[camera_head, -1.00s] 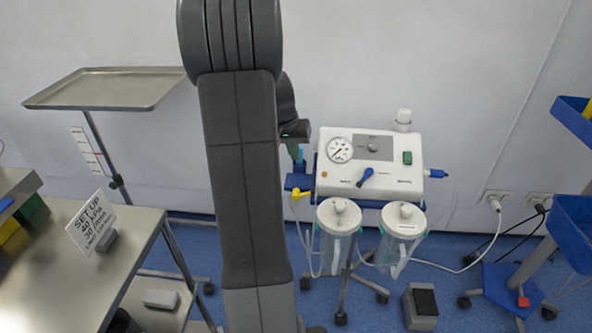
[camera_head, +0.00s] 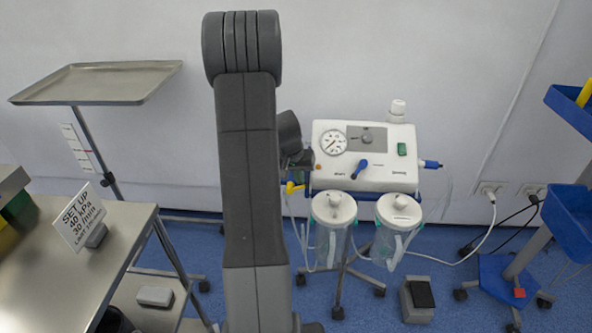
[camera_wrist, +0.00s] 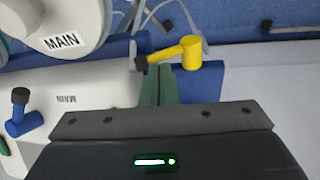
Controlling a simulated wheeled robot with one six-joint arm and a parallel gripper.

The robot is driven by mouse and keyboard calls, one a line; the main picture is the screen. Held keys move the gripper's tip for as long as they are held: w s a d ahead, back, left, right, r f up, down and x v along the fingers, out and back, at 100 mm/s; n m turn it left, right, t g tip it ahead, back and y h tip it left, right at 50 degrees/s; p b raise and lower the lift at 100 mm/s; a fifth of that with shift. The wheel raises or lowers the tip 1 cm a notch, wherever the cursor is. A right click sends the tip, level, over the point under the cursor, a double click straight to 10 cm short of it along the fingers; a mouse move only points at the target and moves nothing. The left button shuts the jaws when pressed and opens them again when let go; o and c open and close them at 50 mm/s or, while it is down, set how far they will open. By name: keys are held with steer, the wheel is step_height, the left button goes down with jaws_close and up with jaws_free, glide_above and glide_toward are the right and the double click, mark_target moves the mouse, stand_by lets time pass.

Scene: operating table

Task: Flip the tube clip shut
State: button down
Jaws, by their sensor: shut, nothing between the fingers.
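The yellow piece with a dark grey end, which looks like the tube clip (camera_wrist: 180,52), lies just beyond my fingertips in the wrist view. In the head view the yellow clip (camera_head: 293,187) shows small beside my arm, at the left of the suction unit (camera_head: 365,155). My gripper (camera_wrist: 158,70) is shut and empty. Its green fingers point at the clip's underside; I cannot tell whether they touch it. Clear tubing (camera_wrist: 140,15) runs near the clip. A blue block (camera_wrist: 200,82) sits beside the fingers. In the head view my arm hides much of this area.
Two lidded jars, the left (camera_head: 333,215) and the right (camera_head: 398,215), hang in front of the unit. A jar lid marked MAIN (camera_wrist: 60,25) is close to the gripper at left. A steel table (camera_head: 90,260) with a sign stands left; a blue-bin stand (camera_head: 570,215) stands right.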

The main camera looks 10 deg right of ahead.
stand_by(0.3)
steer(key=shift+s+d+f+b, duration=0.3)
steer(key=shift+d+f+b, duration=0.1)
steer(key=shift+f+b, duration=0.3)
steer(key=shift+s, duration=0.1)
steer(key=shift+r, duration=0.1)
steer(key=shift+r+p, duration=0.3)
steer(key=shift+r, duration=0.05)
steer(key=r, duration=0.1)
steer(key=w+r+p, duration=0.1)
steer(key=r, duration=0.1)
steer(key=a+r+p, duration=0.1)
steer(key=r, duration=0.1)
steer(key=shift+w+a, duration=0.1)
steer(key=shift+w, duration=0.05)
steer(key=v, duration=0.8)
steer(key=shift+d+r+p, duration=0.25)
steer(key=shift+d+p, duration=0.1)
steer(key=shift+p, duration=0.1)
